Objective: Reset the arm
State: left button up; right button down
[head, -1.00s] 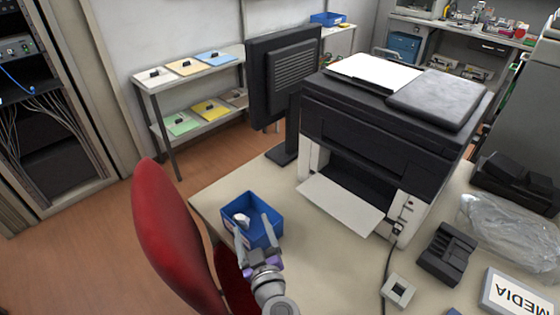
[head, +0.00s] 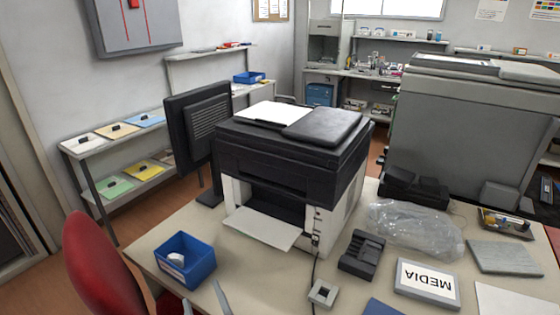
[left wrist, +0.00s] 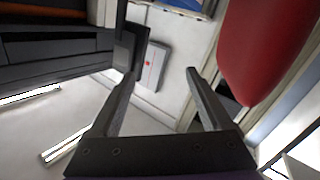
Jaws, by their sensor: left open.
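My left gripper (head: 204,300) shows only its two grey fingertips at the bottom edge of the head view. They are spread apart, just to the near right of the blue bin (head: 203,266). In the left wrist view the left gripper (left wrist: 160,76) is open, with nothing between its fingers. The blue bin stands on the table's left part and holds a small white item (head: 177,258). The rest of my left arm is out of the head view. My right gripper is in neither view.
A black-and-white printer (head: 285,170) stands on the table (head: 345,290), its front tray (head: 262,229) out. A red chair (head: 98,270) stands left of the table. A dark block (head: 362,252), a small grey square holder (head: 322,293) and a MEDIA box (head: 427,284) lie right of the bin.

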pick_arm(q)
jog(key=w+d+r+m+h+p, duration=0.1)
jog(key=d+r+m+h+p, duration=0.3)
jog(key=d+r+m+h, duration=0.45)
jog(key=s+a+f+g+p, duration=0.1)
jog(key=s+a+f+g, duration=0.3)
jog(key=s, duration=0.4)
jog(key=s+a+f+g+p, duration=0.2)
jog(key=s+a+f+g, duration=0.3)
jog(key=s+f+g, duration=0.1)
jog(key=shift+s+a+f+m, duration=0.3)
jog(key=shift+s+m, duration=0.15)
jog(key=shift+s, duration=0.45)
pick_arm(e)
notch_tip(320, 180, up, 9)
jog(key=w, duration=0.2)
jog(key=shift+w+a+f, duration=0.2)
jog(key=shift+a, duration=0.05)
